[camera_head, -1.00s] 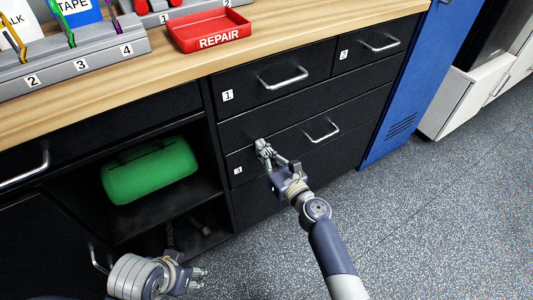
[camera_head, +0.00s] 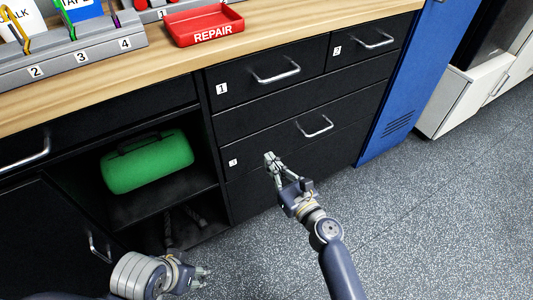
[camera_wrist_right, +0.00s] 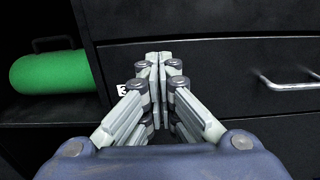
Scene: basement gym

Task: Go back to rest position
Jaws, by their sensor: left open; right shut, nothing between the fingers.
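My right gripper (camera_head: 272,160) is shut and empty in front of the black drawer labelled 3 (camera_head: 290,150), left of that drawer's silver handle (camera_head: 315,126). In the right wrist view its closed fingers (camera_wrist_right: 153,62) meet in the middle, with the handle (camera_wrist_right: 290,80) off to the right. I cannot tell whether the fingertips touch the drawer front. My left gripper (camera_head: 203,277) is open and empty, low in the head view, in front of the cabinet's lower shelf area.
A green rolled bag (camera_head: 147,162) lies on the open shelf left of the drawers. The wooden worktop (camera_head: 180,70) carries a red REPAIR tray (camera_head: 204,24) and a grey numbered rack (camera_head: 70,62). A blue locker (camera_head: 400,90) stands to the right. Speckled floor (camera_head: 440,220) is open at right.

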